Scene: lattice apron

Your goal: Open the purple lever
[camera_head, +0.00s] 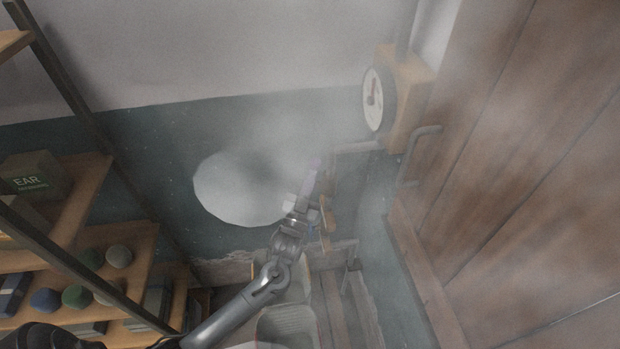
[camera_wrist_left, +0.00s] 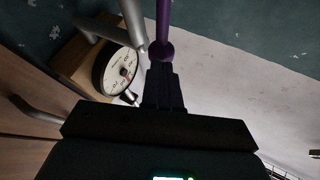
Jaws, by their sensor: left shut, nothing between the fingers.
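The purple lever (camera_head: 314,169) shows faintly through haze in the head view, just beyond my left gripper (camera_head: 302,206). In the left wrist view the purple lever (camera_wrist_left: 163,22) comes down from the top edge to a rounded end right at the fingertips of my left gripper (camera_wrist_left: 161,66). The fingers are shut with nothing between them. I cannot tell whether they touch the lever's end. The lever's base is hidden or lost in the haze. My right gripper is not in view.
A round dial on a wooden block (camera_head: 408,95) is on the right, beside a wooden door (camera_head: 530,150) with a metal handle (camera_head: 411,160). The dial (camera_wrist_left: 116,73) is left of the fingers in the wrist view. Shelves (camera_head: 80,215) stand at left. Whitish haze veils the middle.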

